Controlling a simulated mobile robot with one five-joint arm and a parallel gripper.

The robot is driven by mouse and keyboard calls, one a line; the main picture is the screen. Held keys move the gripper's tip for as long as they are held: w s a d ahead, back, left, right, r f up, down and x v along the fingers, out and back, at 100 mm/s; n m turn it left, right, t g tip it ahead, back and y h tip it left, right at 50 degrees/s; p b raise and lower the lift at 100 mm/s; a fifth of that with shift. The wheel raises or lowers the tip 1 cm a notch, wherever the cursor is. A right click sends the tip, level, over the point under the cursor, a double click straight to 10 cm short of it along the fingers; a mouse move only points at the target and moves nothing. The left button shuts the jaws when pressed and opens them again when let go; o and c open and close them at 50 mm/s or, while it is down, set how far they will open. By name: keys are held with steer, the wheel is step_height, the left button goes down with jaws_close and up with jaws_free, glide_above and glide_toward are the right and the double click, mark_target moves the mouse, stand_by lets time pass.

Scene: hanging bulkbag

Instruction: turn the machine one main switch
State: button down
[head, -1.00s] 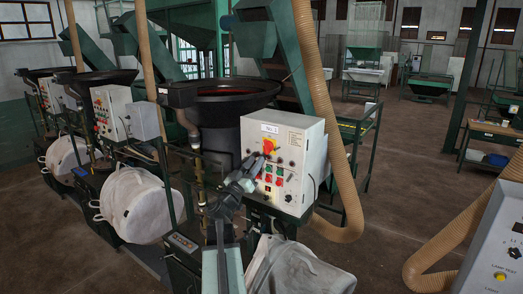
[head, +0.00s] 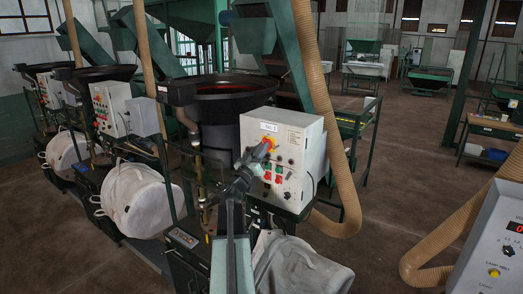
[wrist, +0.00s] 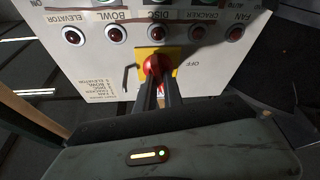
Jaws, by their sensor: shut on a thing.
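The main switch is a red knob on a yellow plate (head: 268,142) on the front of a white control box (head: 312,140) labelled as number 1. In the wrist view, the red knob (wrist: 153,67) sits between my fingertips, with the yellow plate (wrist: 172,58) around it and an OFF label to its right. My gripper (head: 259,154) reaches the box from the lower left in the head view and is shut on the knob, as the wrist view (wrist: 154,80) also shows. The fingers hide part of the knob, so its exact turn is hard to tell.
Red and green buttons (head: 279,180) sit below the switch. A row of round red-centred buttons (wrist: 115,34) shows in the wrist view. A tan hose (head: 345,170) hangs right of the box, a white bag (head: 300,265) below. Another panel (head: 495,245) stands at the right edge.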

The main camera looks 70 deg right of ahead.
steer(key=m+g, duration=0.2)
steer(key=m, duration=0.2)
steer(key=shift+y, duration=0.3)
steer(key=c, duration=1.5)
jaws_free()
steer(key=shift+w, duration=0.1)
steer(key=shift+o, duration=0.2)
steer(key=b+v, duration=0.3)
steer(key=v, duration=0.4)
steer(key=shift+a+f, duration=0.25)
steer(key=shift+a, duration=0.05)
